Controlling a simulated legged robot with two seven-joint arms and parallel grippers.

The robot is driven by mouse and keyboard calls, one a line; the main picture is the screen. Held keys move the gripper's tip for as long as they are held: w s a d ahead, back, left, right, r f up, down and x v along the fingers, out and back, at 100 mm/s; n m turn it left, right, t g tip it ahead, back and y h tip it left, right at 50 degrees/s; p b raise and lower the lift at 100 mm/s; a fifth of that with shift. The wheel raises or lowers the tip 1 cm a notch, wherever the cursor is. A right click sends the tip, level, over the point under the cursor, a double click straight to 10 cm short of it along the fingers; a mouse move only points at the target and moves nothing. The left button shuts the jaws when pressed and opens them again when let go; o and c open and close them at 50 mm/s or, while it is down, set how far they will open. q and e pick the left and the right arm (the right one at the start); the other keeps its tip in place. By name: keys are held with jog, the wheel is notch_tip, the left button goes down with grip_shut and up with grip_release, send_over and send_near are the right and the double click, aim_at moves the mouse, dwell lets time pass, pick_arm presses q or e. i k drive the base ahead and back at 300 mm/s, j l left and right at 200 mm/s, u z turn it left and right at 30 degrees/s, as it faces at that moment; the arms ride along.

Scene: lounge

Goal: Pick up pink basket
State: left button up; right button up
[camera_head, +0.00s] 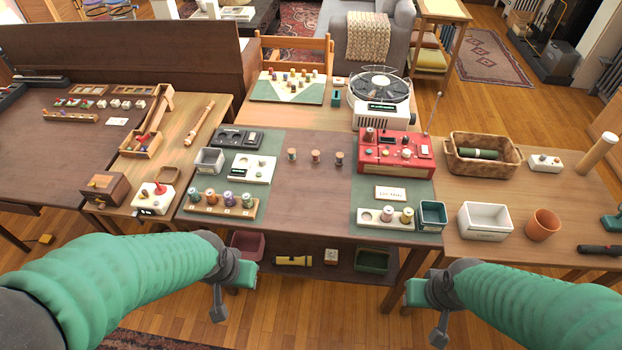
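The pink basket (247,243) sits on the low shelf under the middle table, at its left end. It is a small open box, and my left arm's end hides part of it. My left gripper (245,276) is at the shelf's front left, just in front of and below the basket in the picture. I cannot see whether it touches the basket. My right gripper (414,292) is in front of the shelf's right end, apart from the basket. The fingers of both grippers are too small and hidden to tell open from shut.
The tabletop above holds a red radio (394,152), a grey-green tray and spools. A wicker basket (483,155) stands on the right table.

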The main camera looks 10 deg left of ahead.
aim_at(251, 244)
jog(key=i+j+u, duration=0.1)
jog(key=j+u, duration=0.15)
jog(key=j, duration=0.2)
jog(key=i+j+u, duration=0.15)
jog(key=j+u, duration=0.15)
jog(key=i+j+u, duration=0.25)
jog(key=j, duration=0.2)
jog(key=i+j+u, duration=0.25)
jog(key=k+j, duration=0.05)
jog(key=j, duration=0.05)
